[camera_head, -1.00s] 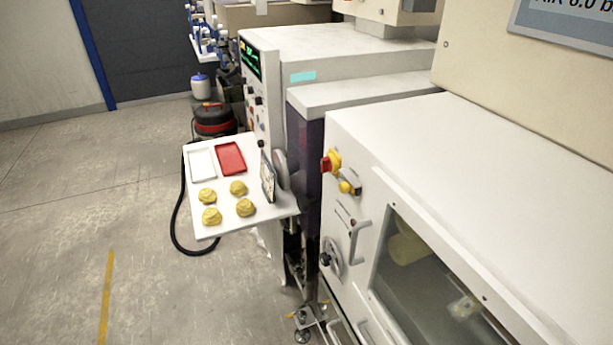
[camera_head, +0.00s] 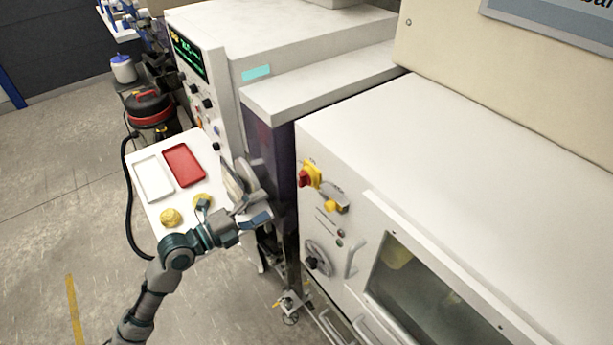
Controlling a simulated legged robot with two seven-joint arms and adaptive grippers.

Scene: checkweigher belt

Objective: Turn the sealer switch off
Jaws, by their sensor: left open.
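A red and yellow rotary switch (camera_head: 311,176) sits on the front of the white cabinet (camera_head: 335,245). A smaller yellow-handled switch (camera_head: 333,206) is just below it to the right. Labels beside them are too small to read, so I cannot tell which is the sealer switch. My left gripper (camera_head: 232,211) is open, over the right part of the white shelf, left of both switches and apart from them. It hides part of the shelf and some yellow items. My right gripper is not in view.
The shelf (camera_head: 146,208) carries a white tray (camera_head: 154,179), a red tray (camera_head: 184,165) and yellow lumps (camera_head: 170,217). A door handle (camera_head: 354,257) and handwheel (camera_head: 317,259) stick out below the switches. A red and black vacuum (camera_head: 150,110) stands behind the shelf.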

